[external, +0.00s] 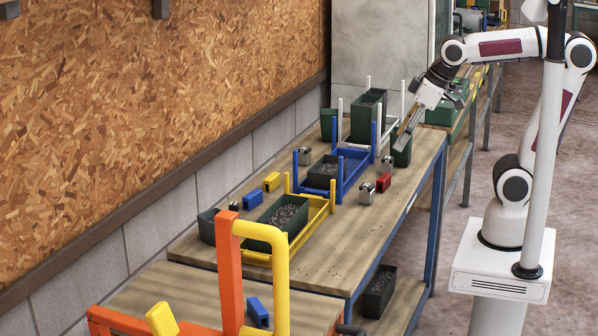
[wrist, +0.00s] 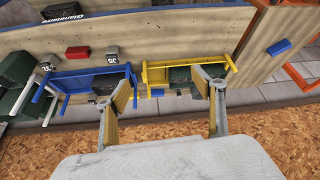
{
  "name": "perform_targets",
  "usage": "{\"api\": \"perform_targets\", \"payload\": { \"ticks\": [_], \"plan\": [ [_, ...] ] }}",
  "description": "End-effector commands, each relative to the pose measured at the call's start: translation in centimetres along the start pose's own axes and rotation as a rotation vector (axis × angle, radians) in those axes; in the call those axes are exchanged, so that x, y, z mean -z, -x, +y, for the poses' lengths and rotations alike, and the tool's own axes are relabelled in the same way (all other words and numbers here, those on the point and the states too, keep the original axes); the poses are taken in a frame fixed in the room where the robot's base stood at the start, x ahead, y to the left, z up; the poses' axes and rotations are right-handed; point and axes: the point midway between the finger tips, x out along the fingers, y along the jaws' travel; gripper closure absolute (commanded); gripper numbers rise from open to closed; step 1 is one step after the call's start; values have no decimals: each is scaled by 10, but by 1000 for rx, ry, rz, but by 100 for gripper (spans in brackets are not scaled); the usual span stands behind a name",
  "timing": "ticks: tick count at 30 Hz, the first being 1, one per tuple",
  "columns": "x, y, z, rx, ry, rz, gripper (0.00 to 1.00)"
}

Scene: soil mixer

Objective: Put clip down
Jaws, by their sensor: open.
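My gripper (external: 403,138) is at the far end of the wooden table, beside a dark green bin (external: 401,152). In the wrist view its two fingers (wrist: 168,80) are wide apart with nothing between them. No thing can be told for sure as the clip. Small coloured blocks lie on the table: a red one (external: 383,182), a yellow one (external: 272,181) and a blue one (external: 253,199). Another blue block (external: 258,312) lies on the nearer table, and it seems to show in the wrist view (wrist: 278,47).
A blue rack (external: 345,185) and a yellow rack (external: 318,216) with uprights hold dark bins. Small metal weights (external: 367,193) stand beside them. An orange and yellow frame (external: 229,270) rises in front. The table's right side has bare wood.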

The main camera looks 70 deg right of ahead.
Motion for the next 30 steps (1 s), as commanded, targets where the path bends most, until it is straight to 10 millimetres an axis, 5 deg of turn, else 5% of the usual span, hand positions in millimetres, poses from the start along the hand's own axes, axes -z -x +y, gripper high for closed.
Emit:
{"api": "perform_targets", "payload": {
  "ticks": [13, 30],
  "plan": [
    [-89, 4, 36, -65, -120, 19, 32],
    [-100, 3, 38, -72, -133, 19, 37]
  ]
}}
